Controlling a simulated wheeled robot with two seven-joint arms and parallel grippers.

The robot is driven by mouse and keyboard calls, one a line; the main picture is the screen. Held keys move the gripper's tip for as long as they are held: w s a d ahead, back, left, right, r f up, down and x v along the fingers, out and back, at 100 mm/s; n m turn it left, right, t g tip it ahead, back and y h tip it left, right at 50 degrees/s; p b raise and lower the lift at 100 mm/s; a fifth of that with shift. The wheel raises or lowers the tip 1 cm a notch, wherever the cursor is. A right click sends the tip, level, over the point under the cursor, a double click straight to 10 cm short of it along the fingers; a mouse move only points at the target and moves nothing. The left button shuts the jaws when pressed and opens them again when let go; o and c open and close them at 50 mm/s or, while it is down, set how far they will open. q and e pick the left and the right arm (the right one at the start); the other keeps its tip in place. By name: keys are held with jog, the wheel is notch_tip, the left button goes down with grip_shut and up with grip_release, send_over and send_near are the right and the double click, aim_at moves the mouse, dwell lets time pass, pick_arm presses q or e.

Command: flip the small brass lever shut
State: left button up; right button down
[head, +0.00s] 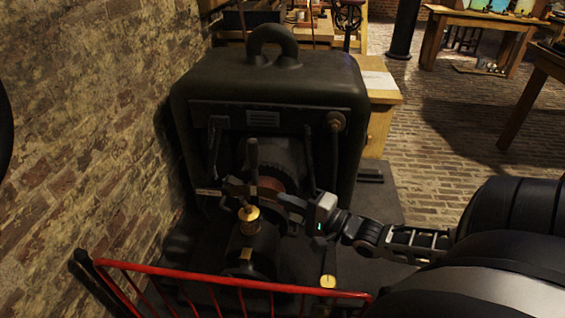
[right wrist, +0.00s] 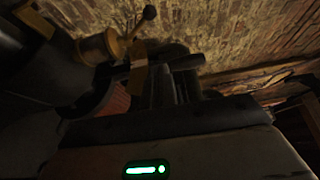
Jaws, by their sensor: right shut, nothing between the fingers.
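A small brass fitting (head: 249,215), shaped like a cup, stands on top of the dark cylinder at the front of the machine. My left gripper is out of view.
The big dark machine (head: 270,85) stands close to the brick wall (head: 80,90) on the left. A red railing (head: 200,279) crosses the front below the fitting. A round brass-coloured disc (head: 328,281) is low at the right. Brick floor (head: 440,150) is open farther right.

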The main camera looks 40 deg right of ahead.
aim_at(246, 205)
jog(key=w+a, duration=0.5)
jog(key=shift+w+a, duration=0.15)
jog(key=shift+w, duration=0.1)
dwell(0.5)
jog(key=shift+b, duration=0.3)
